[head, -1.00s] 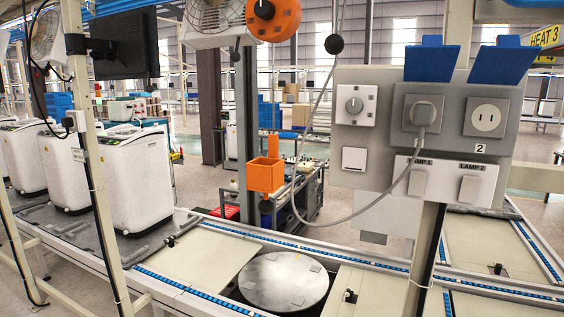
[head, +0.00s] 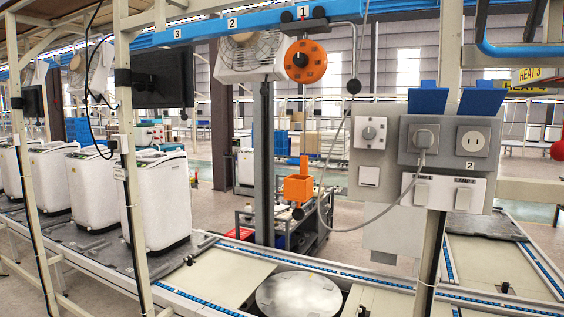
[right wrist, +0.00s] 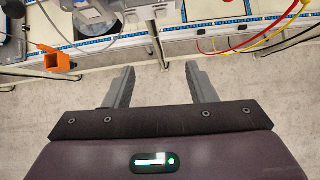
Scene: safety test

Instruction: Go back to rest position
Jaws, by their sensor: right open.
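My right gripper (right wrist: 159,70) shows in the right wrist view with its two grey fingers apart and nothing between them. It is over bare floor, in front of the work line's near edge. Neither gripper can be made out in the head view, and my left gripper is in no view.
A grey switch panel (head: 408,157) with a plugged-in cable hangs above the conveyor line (head: 224,277). An orange box (head: 298,188) and an orange dial (head: 305,61) hang left of it. White washing machines (head: 155,205) stand at left.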

